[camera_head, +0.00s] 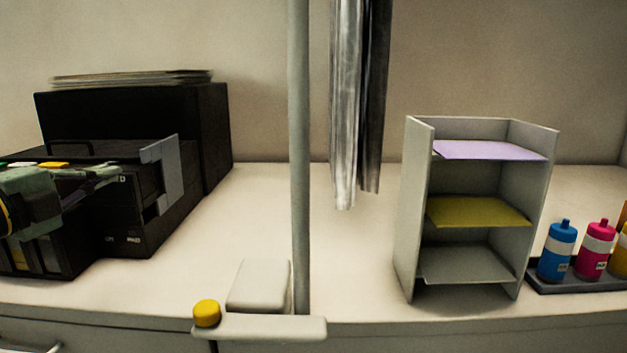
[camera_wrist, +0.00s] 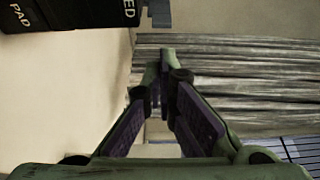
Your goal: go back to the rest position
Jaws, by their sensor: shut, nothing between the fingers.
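My gripper (camera_head: 95,178) is at the left edge of the head view, in front of the black drawer unit (camera_head: 130,190). The rest of my arm runs out of the picture there. In the wrist view the two dark-padded fingers of my gripper (camera_wrist: 165,65) come together at their tips, with nothing held between them. A corner of the black unit with white lettering (camera_wrist: 75,14) shows at the top left of the wrist view. Grey layered strips or sheets (camera_wrist: 240,75) lie beyond the fingertips.
A grey pole (camera_head: 299,150) stands mid-table near a pale block (camera_head: 259,286) and yellow knob (camera_head: 206,313). Grey strips (camera_head: 347,100) hang behind. Right are a shelf (camera_head: 412,220) with purple and yellow sheets and bottles (camera_head: 557,252) in a tray. Tabletop (camera_head: 250,215) between is clear.

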